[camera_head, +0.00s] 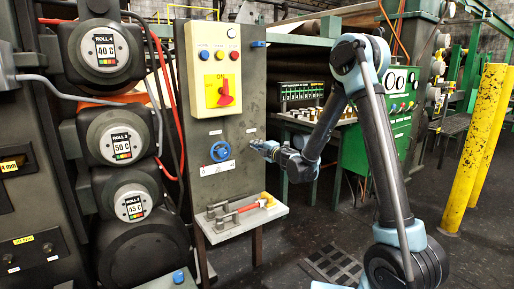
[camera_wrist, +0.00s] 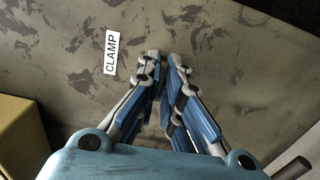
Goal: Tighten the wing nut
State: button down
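I cannot make out the wing nut for sure in either view; the spot at my fingertips is covered by the fingers. My gripper (camera_head: 256,145) is at the right part of the grey panel (camera_head: 195,103), right of a blue handwheel (camera_head: 220,151) and just below a small white label (camera_head: 251,130). In the wrist view the two fingers of my gripper (camera_wrist: 165,56) point at the panel and converge, with a narrow gap at the tips. Whether anything is between them is hidden. A white "CLAMP" label (camera_wrist: 111,52) is on the panel to the left of the fingertips.
A yellow switch box (camera_head: 216,78) with a red handle is on the panel above. A shelf (camera_head: 227,226) with a red-handled tool (camera_head: 253,207) juts out below. Roll units (camera_head: 116,135) stand left. A green cabinet (camera_head: 362,160) and yellow posts (camera_head: 475,150) stand right.

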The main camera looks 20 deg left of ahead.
jog(key=m, duration=0.5)
jog(key=shift+s+m, duration=0.1)
jog(key=shift+m, duration=0.3)
dwell(0.4)
jog(key=c, duration=1.8)
grip_release()
jog(key=shift+f, duration=0.1)
jog(key=shift+o, duration=0.2)
jog(key=shift+d, duration=0.1)
jog(key=v, duration=1.2)
